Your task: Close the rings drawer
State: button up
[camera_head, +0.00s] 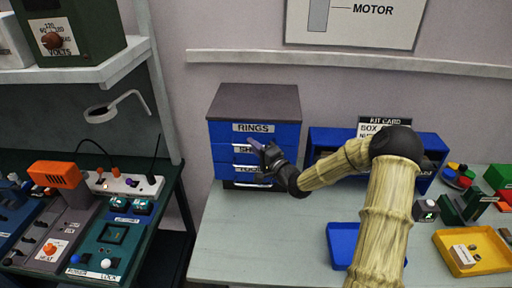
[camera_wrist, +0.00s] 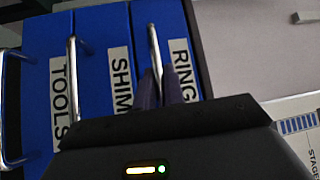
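The blue drawer cabinet (camera_head: 255,90) has a dark grey top and stands on the bench against the wall. Its top drawer is the rings drawer (camera_head: 222,131), labelled RINGS; it looks about level with the drawers below, and any small gap is hard to tell. In the wrist view the rings drawer (camera_wrist: 182,20) is the rightmost front, with a metal bar handle (camera_wrist: 153,42). My gripper (camera_head: 256,145) is at the cabinet front, just below the RINGS label. In the wrist view its dark fingers (camera_wrist: 157,76) are close together at the lower end of that handle; grip is unclear.
The shims drawer (camera_wrist: 102,22) and tools drawer (camera_wrist: 45,45) lie below, with bar handles. A blue bin rack (camera_head: 318,137) stands right of the cabinet. A blue tray (camera_head: 342,245) and yellow tray (camera_head: 447,244) are on the bench. The bench front left is clear.

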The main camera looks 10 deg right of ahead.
jog(key=o, duration=0.4)
jog(key=shift+w+d, duration=0.1)
jog(key=shift+w, duration=0.15)
jog(key=shift+s, duration=0.1)
jog(key=b+v, duration=0.4)
jog(key=v, duration=1.3)
jog(key=shift+s+d+b, duration=0.15)
jog(key=shift+s+b, duration=0.05)
jog(key=shift+b, duration=0.1)
